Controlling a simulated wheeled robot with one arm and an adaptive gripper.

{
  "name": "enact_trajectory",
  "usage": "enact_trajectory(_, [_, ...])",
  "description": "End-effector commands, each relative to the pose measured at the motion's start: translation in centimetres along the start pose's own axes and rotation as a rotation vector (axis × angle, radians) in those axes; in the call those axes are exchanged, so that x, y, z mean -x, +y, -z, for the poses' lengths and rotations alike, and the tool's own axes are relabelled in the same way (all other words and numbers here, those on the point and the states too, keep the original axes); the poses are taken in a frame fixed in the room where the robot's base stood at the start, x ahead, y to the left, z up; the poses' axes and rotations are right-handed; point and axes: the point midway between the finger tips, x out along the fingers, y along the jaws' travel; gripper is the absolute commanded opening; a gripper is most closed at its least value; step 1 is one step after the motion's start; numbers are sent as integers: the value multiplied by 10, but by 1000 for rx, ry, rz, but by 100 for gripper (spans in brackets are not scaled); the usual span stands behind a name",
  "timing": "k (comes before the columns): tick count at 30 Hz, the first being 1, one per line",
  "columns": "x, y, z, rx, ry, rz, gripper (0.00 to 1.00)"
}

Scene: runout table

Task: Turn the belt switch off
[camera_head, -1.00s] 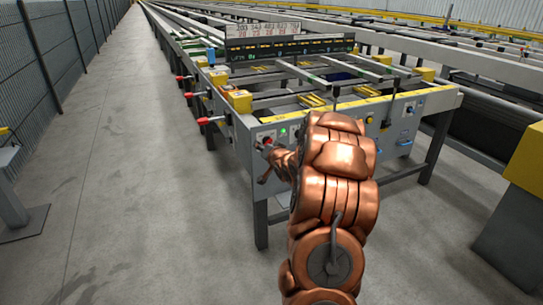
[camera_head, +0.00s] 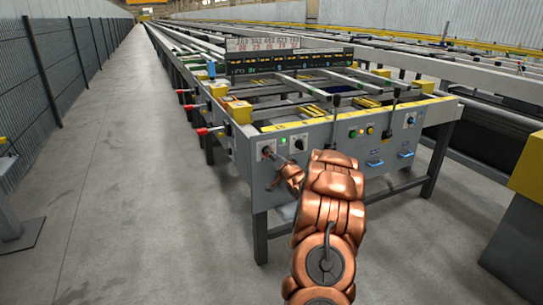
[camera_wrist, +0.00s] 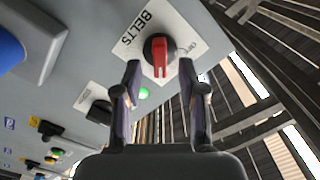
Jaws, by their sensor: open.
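The belt switch (camera_wrist: 159,52) is a red knob on a dark round base, on a white plate lettered "BELTS" in the wrist view. In the head view the switch (camera_head: 267,151) shows small at the left end of the table's front panel. My gripper (camera_wrist: 168,78) is open, its two dark fingers apart below the knob in the wrist picture, with the knob's red handle pointing into the gap. I cannot tell whether a finger touches it. In the head view my gripper (camera_head: 277,166) is close to the plate, partly hidden by my wrist.
A green light (camera_wrist: 143,93) and a black knob (camera_wrist: 101,110) are beside the plate. A blue part (camera_wrist: 10,50) is at the left of the wrist view. Levers, including a red-tipped one (camera_head: 203,131), stick out from the table's left side. Open floor (camera_head: 130,190) lies left.

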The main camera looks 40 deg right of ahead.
Motion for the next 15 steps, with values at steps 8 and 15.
enact_trajectory(8, [-18, 0, -1, 1, -1, 2, 41])
enact_trajectory(15, [-20, 0, -1, -1, -1, 1, 41])
